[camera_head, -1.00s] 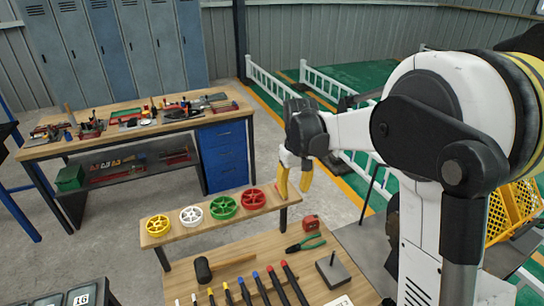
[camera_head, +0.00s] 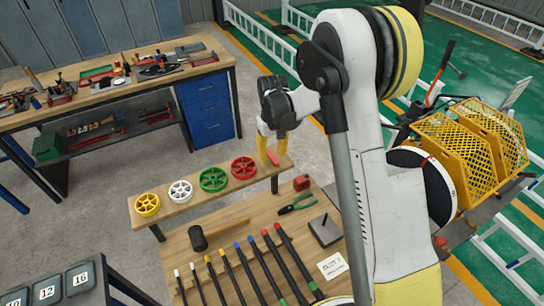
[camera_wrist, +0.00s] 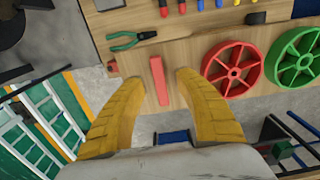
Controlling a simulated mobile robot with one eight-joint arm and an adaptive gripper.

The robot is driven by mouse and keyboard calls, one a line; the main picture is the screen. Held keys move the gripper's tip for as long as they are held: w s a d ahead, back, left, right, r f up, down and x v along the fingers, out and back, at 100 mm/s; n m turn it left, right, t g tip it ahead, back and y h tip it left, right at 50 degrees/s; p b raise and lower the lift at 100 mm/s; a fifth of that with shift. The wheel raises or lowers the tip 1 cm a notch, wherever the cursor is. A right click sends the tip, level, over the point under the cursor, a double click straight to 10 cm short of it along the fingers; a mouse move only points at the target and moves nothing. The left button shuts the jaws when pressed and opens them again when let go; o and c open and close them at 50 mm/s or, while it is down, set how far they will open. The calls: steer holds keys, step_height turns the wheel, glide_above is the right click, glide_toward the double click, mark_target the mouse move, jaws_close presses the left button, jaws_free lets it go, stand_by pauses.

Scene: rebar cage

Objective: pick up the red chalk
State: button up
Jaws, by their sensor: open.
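The red chalk (camera_wrist: 158,80) is a plain red bar lying on the wooden raised shelf (camera_wrist: 130,18), seen from above in the wrist view. In the head view, the red chalk (camera_head: 272,158) shows as a small red piece at the shelf's right end, partly hidden by a finger. My gripper (camera_head: 271,150) has yellow fingers pointing down over that end. In the wrist view, my gripper (camera_wrist: 161,82) is open, with one finger to each side of the chalk and visible gaps on both sides. Nothing is held.
A red wheel (camera_head: 243,168) sits beside the chalk, with green, white and yellow wheels further left. Pliers (camera_head: 298,204), a red tape measure (camera_head: 301,183) and a hammer (camera_head: 197,238) lie on the lower bench. Several colour-tipped rods line its front.

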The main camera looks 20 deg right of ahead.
steer(key=shift+w+f, duration=0.2)
steer(key=shift+f, duration=0.7)
steer(key=shift+s, duration=0.15)
jaws_close()
steer(key=shift+r, duration=0.45)
steer(key=r, duration=0.2)
steer(key=d+r, duration=0.1)
steer(key=shift+r+b, duration=0.35)
steer(key=shift+r, duration=0.05)
steer(key=d+r+b, duration=0.1)
steer(key=d+r, duration=0.5)
steer(key=d, duration=0.4)
steer(key=shift+s+d+r, duration=0.2)
steer(key=shift+s+d, duration=0.15)
steer(key=shift+s, duration=0.1)
